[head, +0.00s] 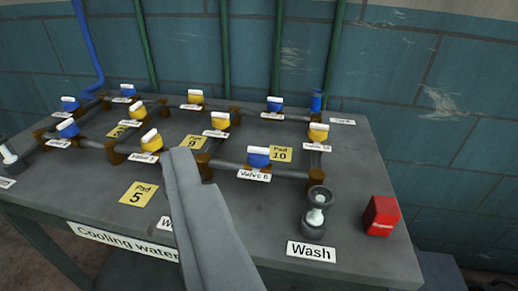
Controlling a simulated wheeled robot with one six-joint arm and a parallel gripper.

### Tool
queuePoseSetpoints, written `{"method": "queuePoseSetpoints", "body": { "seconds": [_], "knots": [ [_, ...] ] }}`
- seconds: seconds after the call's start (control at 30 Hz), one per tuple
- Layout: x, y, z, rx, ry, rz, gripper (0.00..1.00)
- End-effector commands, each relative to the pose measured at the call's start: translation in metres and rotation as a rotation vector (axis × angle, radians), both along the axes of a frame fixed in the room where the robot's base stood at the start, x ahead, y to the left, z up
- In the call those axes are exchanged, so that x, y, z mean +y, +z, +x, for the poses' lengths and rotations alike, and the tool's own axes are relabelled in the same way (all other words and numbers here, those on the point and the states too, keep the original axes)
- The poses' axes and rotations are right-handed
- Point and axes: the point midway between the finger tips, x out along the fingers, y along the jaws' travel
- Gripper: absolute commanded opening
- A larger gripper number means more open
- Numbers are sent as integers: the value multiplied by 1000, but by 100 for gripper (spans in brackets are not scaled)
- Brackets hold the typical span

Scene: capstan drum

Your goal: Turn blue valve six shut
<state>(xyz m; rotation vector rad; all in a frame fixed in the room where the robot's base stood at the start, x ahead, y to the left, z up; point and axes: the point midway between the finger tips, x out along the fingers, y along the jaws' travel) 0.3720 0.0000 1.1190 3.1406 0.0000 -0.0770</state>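Blue valve six (258,158) sits on a grey pipe right of the picture's middle, behind its "Valve 6" label (254,175). Its white handle bar (258,149) looks roughly in line with the pipe, running left to right. My gripper (182,153) reaches up from the bottom middle as a grey shape, with its tip left of valve six and apart from it in the picture. It hides part of the bench and a label. I see no gap between fingers and nothing held.
Several other blue and yellow valves stand on the pipe grid, including a yellow one (151,141) near my gripper's tip. A Wash fitting (316,214) and a red box (381,215) stand at the right. Yellow pad signs (138,193) lie on the bench. A tiled wall (440,130) stands behind.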

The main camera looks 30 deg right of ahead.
Motion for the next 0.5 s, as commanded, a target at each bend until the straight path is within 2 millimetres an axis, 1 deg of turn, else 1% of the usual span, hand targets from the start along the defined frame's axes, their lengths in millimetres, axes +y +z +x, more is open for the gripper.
{"method": "queuePoseSetpoints", "body": {
  "seconds": [0.13, 0.23, 0.5],
  "knots": [
    [-1, 1, 4, 15, -2, -12, 59],
    [-4, 3, 16, 64, -10, -49, 59],
    [-25, 11, 71, 317, -12, -237, 59]
  ]
}}
